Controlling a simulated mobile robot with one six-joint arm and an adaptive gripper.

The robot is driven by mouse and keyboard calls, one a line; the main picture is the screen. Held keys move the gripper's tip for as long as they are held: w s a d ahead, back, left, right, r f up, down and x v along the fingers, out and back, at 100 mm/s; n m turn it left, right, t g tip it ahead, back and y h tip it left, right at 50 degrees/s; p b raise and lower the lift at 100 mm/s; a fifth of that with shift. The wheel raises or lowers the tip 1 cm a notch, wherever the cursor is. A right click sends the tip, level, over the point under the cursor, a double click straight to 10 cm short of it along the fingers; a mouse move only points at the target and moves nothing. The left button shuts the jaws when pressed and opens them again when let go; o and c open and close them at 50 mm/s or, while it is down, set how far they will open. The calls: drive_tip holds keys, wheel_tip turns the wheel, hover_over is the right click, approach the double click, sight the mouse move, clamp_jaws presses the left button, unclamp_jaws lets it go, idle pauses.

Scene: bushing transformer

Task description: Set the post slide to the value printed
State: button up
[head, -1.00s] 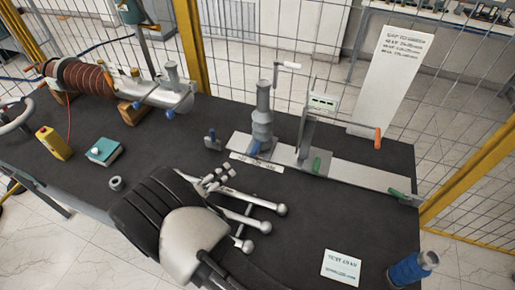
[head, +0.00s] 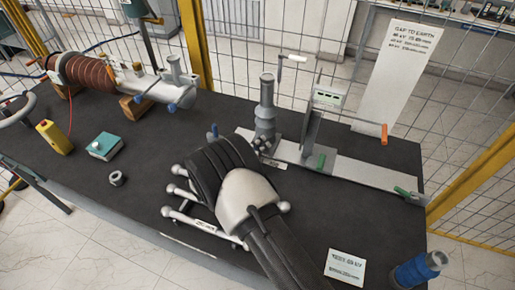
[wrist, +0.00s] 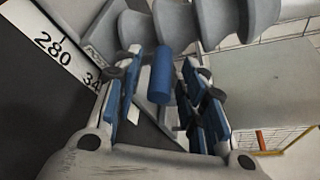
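The post slide carries a grey ribbed post (head: 265,112) on a pale rail (head: 350,172) at the back right of the bench. In the wrist view the post's ribs (wrist: 172,22) fill the top. A blue cylindrical handle (wrist: 160,76) stands below them, between my fingers. My gripper (head: 266,146) is at the foot of the post. In the wrist view its blue-padded fingers are apart, with gaps beside the handle. A white scale (wrist: 50,45) reads 280 and a partly hidden 34. The post's index mark is not clear. A printed card (head: 346,267) lies at the front; its value is blurred.
A tall "GAP TO EARTH" board (head: 398,75) stands behind the rail. Ball-ended rods (head: 190,208) lie partly under my arm. A blue-bodied part (head: 415,270) stands front right.

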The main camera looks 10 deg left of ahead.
clamp_jaws()
idle(0.5)
idle(0.3)
